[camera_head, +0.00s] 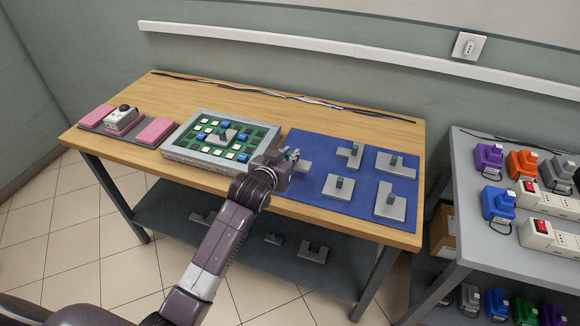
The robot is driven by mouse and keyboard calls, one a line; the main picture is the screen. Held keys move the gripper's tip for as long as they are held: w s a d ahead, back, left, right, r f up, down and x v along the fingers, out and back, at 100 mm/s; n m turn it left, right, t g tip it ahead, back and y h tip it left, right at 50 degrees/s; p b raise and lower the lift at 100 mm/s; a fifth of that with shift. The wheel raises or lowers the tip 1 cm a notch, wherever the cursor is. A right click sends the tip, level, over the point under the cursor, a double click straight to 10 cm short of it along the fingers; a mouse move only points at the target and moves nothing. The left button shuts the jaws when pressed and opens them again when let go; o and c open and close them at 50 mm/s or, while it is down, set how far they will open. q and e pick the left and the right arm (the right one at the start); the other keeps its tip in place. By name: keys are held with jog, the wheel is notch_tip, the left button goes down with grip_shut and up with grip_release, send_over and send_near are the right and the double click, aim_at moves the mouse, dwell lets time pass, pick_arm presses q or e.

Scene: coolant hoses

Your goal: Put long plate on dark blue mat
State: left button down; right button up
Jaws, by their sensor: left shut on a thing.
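The dark blue mat (315,193) lies on the right part of the wooden table. Several grey plates with upright grips lie on it: one at the back middle (348,157), a long one at the back right (398,166), one at the front middle (338,190) and one at the front right (390,204). My left gripper (292,157) is at the mat's left edge, shut on a grey plate (304,166). My gripper hides part of that plate, so its full shape and whether it touches the mat are unclear. My right gripper is not visible.
A grey-framed tray (180,158) with a green grid of white and blue pieces and a grey plate stands left of the mat. Pink blocks (155,131) and a white device (121,118) are further left. Cables (285,96) run along the back. A grey table (470,190) holds plugs.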

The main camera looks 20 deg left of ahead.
pick_arm(q)
jog(key=shift+f, duration=2.35)
jog(key=shift+f, duration=0.1)
jog(key=c, duration=2)
grip_release()
jog(key=shift+f, duration=0.1)
jog(key=shift+o, duration=0.2)
jog(key=shift+r, duration=0.3)
jog(key=shift+s, duration=0.35)
jog(key=v, duration=1.1)
jog(key=shift+s, duration=0.2)
